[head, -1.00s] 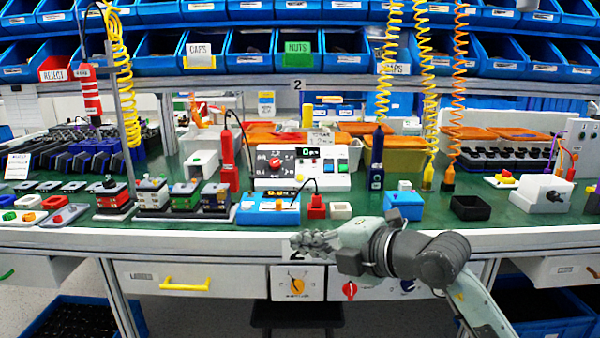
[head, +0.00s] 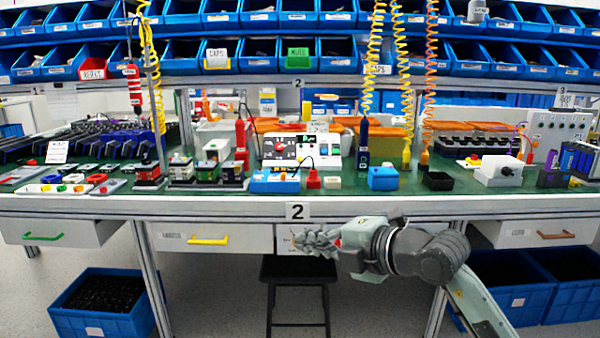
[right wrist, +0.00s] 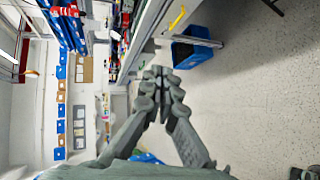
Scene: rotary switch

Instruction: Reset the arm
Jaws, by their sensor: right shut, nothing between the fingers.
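My right gripper (head: 298,240) is in front of the bench, just below its front edge, with its arm coming in from the lower right. It also shows in the right wrist view (right wrist: 157,70), with its fingers together and nothing between them. Behind it in the head view is the white switch panel (head: 283,231) under the bench edge. The gripper and arm hide most of this panel, including its rotary switch. A small red part (head: 338,243) shows beside the gripper. I cannot tell whether the gripper touches the panel. My left gripper is not in view.
The green-topped bench (head: 340,193) carries a control box (head: 302,150), small blocks and hanging coiled cords. A black stool (head: 298,272) stands under it. A blue crate (head: 108,305) is on the floor at left. The floor in front is open.

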